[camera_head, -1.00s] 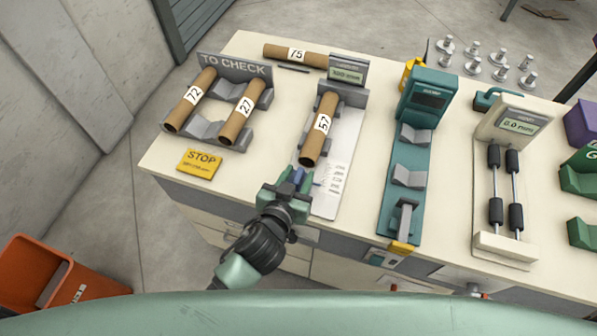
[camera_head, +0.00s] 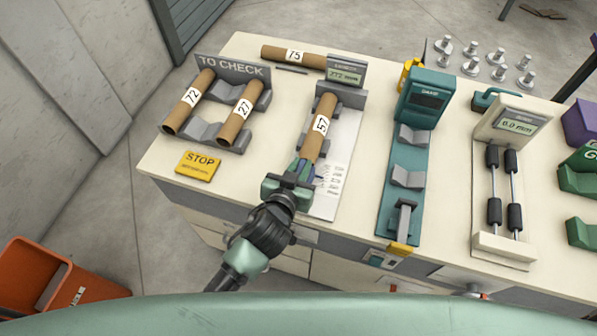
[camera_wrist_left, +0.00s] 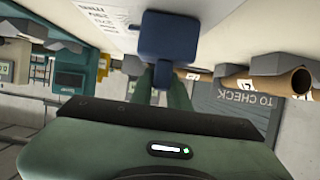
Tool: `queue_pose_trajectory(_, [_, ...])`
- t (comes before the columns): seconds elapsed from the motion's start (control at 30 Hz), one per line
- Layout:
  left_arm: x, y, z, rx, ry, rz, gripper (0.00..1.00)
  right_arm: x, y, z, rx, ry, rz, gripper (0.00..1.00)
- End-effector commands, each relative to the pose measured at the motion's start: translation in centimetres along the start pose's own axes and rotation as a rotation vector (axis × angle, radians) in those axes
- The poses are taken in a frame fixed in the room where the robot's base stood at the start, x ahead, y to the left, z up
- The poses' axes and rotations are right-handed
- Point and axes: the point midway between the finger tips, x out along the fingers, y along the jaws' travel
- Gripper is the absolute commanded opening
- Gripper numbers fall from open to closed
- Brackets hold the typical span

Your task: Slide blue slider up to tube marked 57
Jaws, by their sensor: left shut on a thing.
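The tube marked 57 (camera_head: 320,128) lies in grey cradles on the white length gauge, below the gauge's display (camera_head: 345,73). My left gripper (camera_head: 299,172) is at the near end of this tube, shut on the blue slider. Little of the slider shows in the head view; in the left wrist view the blue slider (camera_wrist_left: 168,36) sits between my green fingers. The slider looks to be at or very close to the tube's near end, but I cannot tell if they touch. My right gripper is not in view.
Tubes marked 72 (camera_head: 189,103) and 27 (camera_head: 240,112) lie in the "TO CHECK" rack (camera_head: 205,130) at left, with a yellow STOP sign (camera_head: 198,166) in front. A tube marked 75 (camera_head: 293,55) lies behind. A teal device (camera_head: 404,180) stands to the right.

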Motion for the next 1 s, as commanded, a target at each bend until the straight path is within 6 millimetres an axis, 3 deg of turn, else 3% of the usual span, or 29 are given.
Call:
queue_pose_trajectory(0.1, [-0.1,0.0,0.1,0.0,-0.002,0.001,0.0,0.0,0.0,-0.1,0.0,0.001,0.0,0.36])
queue_pose_trajectory(0.13, [-0.1,0.0,0.1,0.0,-0.002,0.001,0.19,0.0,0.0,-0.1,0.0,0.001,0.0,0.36])
queue_pose_trajectory(0.2, [-0.1,0.0,0.2,0.0,-0.002,0.001,0.38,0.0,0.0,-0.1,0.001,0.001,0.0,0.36])
queue_pose_trajectory(0.57, [-0.3,0.0,0.2,0.0,-0.003,0.001,0.38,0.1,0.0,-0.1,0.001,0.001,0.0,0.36])
queue_pose_trajectory(1.0, [-6.8,0.0,0.4,-0.001,-0.004,0.001,0.38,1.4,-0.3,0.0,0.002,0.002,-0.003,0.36])
